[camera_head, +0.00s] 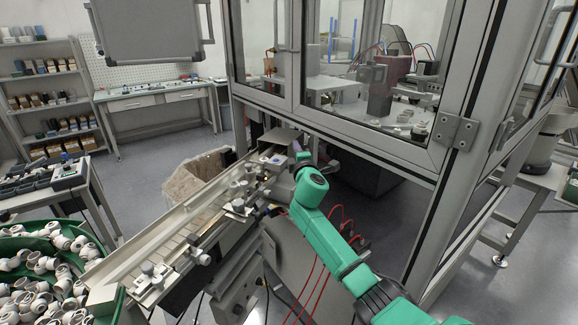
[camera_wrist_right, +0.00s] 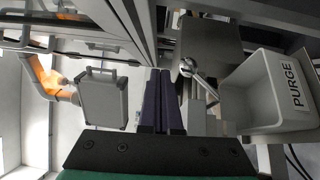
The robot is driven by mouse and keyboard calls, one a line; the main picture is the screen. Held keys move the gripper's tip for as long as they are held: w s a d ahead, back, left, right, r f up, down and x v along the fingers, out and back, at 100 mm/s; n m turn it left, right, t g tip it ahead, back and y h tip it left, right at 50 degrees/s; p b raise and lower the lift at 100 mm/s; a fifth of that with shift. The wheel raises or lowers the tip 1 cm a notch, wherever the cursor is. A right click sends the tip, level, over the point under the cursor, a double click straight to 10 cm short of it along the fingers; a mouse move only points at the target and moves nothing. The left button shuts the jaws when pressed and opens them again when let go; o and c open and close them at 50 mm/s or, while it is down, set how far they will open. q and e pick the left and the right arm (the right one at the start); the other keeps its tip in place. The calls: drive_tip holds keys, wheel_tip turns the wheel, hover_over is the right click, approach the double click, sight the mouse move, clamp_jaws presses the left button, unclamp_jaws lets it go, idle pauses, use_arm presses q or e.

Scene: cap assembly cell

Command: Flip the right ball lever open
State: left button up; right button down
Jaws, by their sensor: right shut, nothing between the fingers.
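The ball lever (camera_wrist_right: 190,70) shows in the right wrist view as a shiny metal ball on a short arm, beside a dark box-shaped housing (camera_wrist_right: 210,40). My right gripper (camera_wrist_right: 161,75) has dark purple fingers pressed together with nothing between them. The fingertips appear just left of the ball in that view; I cannot tell whether they touch it. In the head view my right gripper (camera_head: 298,150) is at the far end of the conveyor, and I cannot make out the lever there. My left gripper is not in view.
A grey bin marked PURGE (camera_wrist_right: 262,95) stands right of the lever in the wrist view. The conveyor (camera_head: 160,245) runs from the green bin of white caps (camera_head: 95,225) toward the glazed cabinet (camera_head: 365,150). The cabinet frame is close to my right arm.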

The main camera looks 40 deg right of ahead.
drive_tip(key=shift+w+d+f, duration=0.1)
drive_tip(key=shift+w+d, duration=0.15)
drive_tip(key=shift+d, duration=0.15)
idle(0.3)
